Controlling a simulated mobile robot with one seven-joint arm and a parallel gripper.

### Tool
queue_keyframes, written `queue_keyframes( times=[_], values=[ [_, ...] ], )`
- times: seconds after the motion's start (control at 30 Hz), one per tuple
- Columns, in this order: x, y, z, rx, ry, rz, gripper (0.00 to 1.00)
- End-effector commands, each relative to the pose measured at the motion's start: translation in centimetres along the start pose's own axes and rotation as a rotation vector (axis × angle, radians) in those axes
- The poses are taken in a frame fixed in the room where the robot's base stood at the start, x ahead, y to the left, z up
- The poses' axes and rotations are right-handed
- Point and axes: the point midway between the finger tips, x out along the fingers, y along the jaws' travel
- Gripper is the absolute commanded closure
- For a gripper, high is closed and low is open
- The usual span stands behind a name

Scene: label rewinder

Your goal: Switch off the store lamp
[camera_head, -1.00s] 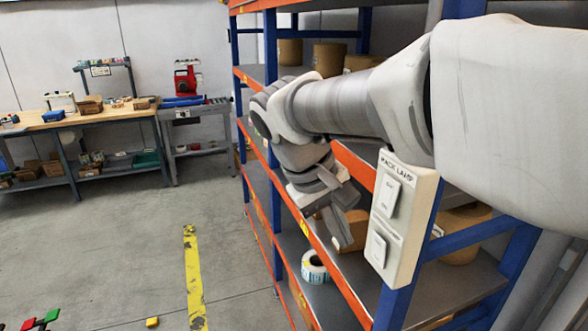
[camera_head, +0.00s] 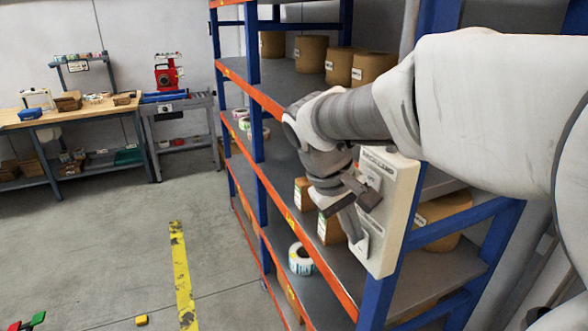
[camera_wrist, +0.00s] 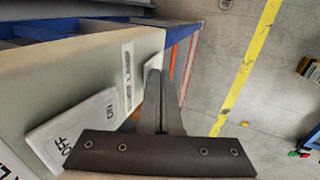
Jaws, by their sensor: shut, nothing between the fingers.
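A pale switch box (camera_head: 395,215) is fixed to a blue rack upright, with one rocker above another. The top label seems to read RACK LAMP; the lower label (camera_wrist: 127,76) is too small to read surely. The upper rocker (camera_wrist: 72,130) shows ON and OFF marks in the wrist view. The lower rocker (camera_head: 360,246) is partly hidden by my gripper (camera_head: 354,236). My gripper is shut and empty, its fingertips (camera_wrist: 154,73) close to the lower rocker. I cannot tell whether they touch it, or how that rocker is set.
The orange and blue rack (camera_head: 262,182) holds brown rolls (camera_head: 311,54) and a white label roll (camera_head: 300,260). A workbench (camera_head: 70,110) stands at the back left. The floor beside the yellow stripe (camera_head: 181,275) is mostly clear.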

Motion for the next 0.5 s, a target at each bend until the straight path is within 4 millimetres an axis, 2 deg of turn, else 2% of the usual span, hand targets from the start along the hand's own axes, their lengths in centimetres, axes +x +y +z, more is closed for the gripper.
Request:
queue_keyframes(
  times=[0.07, 0.27, 0.5],
  values=[
    [-0.36, 0.81, 0.06, 0.006, -0.004, -0.044, 1.00],
    [0.02, 0.63, 0.00, 0.001, 0.000, -0.053, 1.00],
    [-0.59, 0.87, 0.01, 0.001, 0.000, -0.053, 1.00]
  ],
)
